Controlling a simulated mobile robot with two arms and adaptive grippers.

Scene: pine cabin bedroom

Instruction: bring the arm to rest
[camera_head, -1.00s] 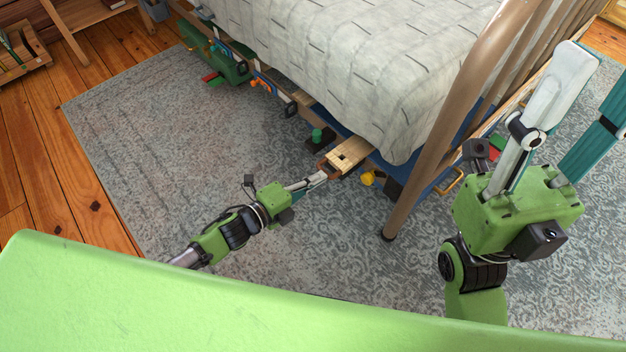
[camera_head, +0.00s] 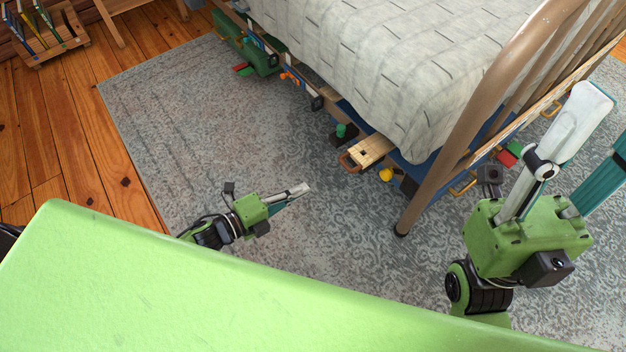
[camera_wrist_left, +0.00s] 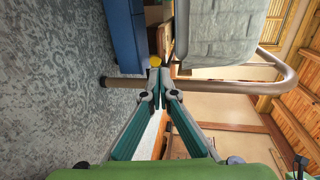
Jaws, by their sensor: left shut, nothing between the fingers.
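My left gripper (camera_head: 303,189) is shut and empty above the rug in the head view. It is apart from a wooden box (camera_head: 372,149) that sticks out from under the bed's edge. In the left wrist view its two fingers (camera_wrist_left: 159,76) meet at the tips with nothing between them. My right gripper (camera_head: 610,125) is raised at the right, near the bed frame. Its white and teal fingers are spread apart with nothing seen between them; the teal one is cut off by the picture edge.
The bed (camera_head: 385,70) has a tan metal frame (camera_head: 455,140) with a leg on the rug (camera_head: 210,110). Toys, including a yellow one (camera_head: 386,175) and a green one (camera_head: 342,131), lie along its lower edge. A wooden rack (camera_head: 45,38) stands far left. The rug's middle is clear.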

